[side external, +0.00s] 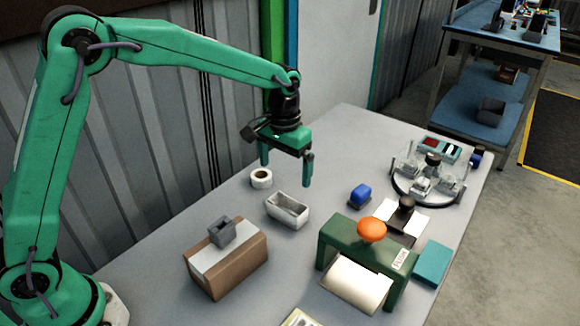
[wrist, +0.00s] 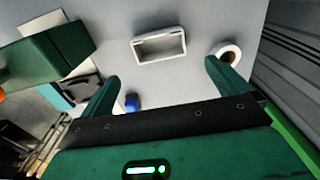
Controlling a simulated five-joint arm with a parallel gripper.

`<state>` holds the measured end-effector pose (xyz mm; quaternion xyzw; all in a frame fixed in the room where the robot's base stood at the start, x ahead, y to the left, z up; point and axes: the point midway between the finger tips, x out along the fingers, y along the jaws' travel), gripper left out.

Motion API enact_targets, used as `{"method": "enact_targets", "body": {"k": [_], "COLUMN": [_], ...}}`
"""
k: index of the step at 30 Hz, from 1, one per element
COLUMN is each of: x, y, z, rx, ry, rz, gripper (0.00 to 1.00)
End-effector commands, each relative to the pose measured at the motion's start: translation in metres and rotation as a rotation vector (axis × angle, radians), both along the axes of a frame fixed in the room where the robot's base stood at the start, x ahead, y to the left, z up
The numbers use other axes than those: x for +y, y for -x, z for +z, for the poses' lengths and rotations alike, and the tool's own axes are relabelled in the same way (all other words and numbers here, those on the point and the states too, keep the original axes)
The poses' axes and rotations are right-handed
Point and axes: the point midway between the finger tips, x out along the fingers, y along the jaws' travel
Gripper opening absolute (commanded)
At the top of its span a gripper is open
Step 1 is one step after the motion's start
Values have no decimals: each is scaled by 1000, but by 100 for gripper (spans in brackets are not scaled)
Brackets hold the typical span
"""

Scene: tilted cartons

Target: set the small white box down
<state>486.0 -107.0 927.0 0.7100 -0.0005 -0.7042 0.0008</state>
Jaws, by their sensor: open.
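The small white box (side external: 287,212) rests on the table, open at the top, near the middle of the side external view. In the wrist view it shows as a white open-topped box (wrist: 159,45) beyond the gap between the fingertips. My gripper (side external: 287,172) is open and empty, above the table and above the white box, with clear space between them. In the wrist view its two green fingers (wrist: 160,68) stand wide apart, with nothing between them. No part of the box touches a finger.
A roll of tape (side external: 261,178) lies behind the box. A brown carton (side external: 228,270) with a grey block (side external: 222,232) on top stands at front left. A green press (side external: 365,255) with an orange knob and a blue object (side external: 360,194) are to the right. Bare table surrounds the box.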

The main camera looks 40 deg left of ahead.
Motion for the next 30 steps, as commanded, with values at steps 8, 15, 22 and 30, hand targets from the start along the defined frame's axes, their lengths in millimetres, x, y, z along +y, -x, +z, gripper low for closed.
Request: {"method": "enact_targets", "body": {"k": [8,15,22,30], "x": [19,41,61,80], "y": [25,65,107,160], "z": [39,78,105,123], "rx": [-60,-138,-213,-302], "ry": [11,21,25,24], "rz": [2,2,1,1], "gripper": [100,100,100,100]}}
